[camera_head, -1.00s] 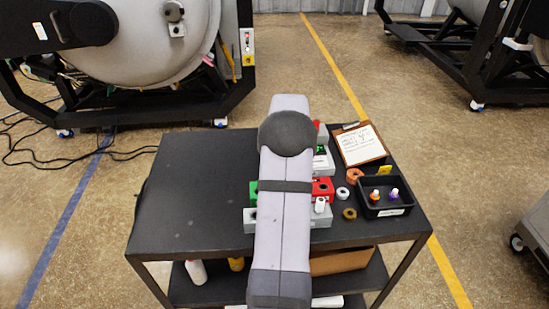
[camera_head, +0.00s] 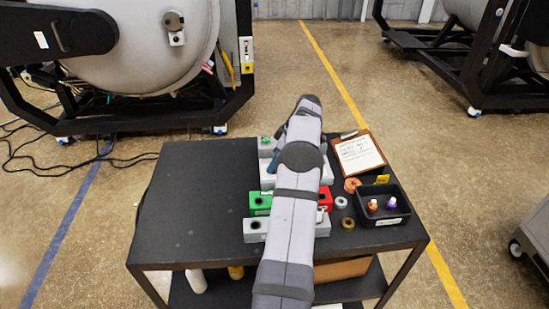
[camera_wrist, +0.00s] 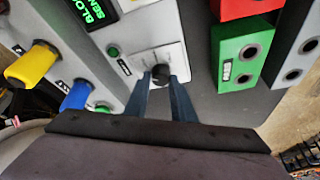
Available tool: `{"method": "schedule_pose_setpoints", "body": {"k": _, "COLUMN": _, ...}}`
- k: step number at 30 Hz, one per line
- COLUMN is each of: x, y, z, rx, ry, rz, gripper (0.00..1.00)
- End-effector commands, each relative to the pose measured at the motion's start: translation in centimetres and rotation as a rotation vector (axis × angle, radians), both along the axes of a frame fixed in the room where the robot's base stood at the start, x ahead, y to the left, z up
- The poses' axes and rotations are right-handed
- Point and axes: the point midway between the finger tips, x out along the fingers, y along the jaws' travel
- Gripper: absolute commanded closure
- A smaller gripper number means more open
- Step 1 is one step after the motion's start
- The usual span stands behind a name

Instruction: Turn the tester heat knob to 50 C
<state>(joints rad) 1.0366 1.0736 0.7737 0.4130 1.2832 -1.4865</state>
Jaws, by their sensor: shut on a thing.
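In the wrist view a small black knob (camera_wrist: 160,70) sits on a light panel (camera_wrist: 163,35) of a grey tester box. The two blue fingers of my gripper (camera_wrist: 160,84) are shut on the knob, one on each side. The panel has small markings near the knob, too small to read, and I cannot tell the knob's setting. A green button (camera_wrist: 113,52) and a lit green display (camera_wrist: 90,10) are beside the panel. In the head view my arm hides the knob and most of the tester.
Yellow (camera_wrist: 33,66) and blue (camera_wrist: 77,96) plug-like parts stand on a grey box at left in the wrist view. A green block (camera_head: 259,202) and a grey block (camera_head: 256,230) sit near the arm. A black tray (camera_head: 393,219) and clipboard (camera_head: 358,152) are at right. The cart's left side is clear.

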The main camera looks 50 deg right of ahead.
Motion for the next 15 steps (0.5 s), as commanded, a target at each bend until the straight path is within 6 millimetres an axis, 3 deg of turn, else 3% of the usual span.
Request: {"method": "schedule_pose_setpoints", "body": {"k": 15, "x": -0.04, "y": -0.08, "z": 0.12, "rx": 0.000, "ry": 0.004, "rz": 0.172, "gripper": 1.00}}
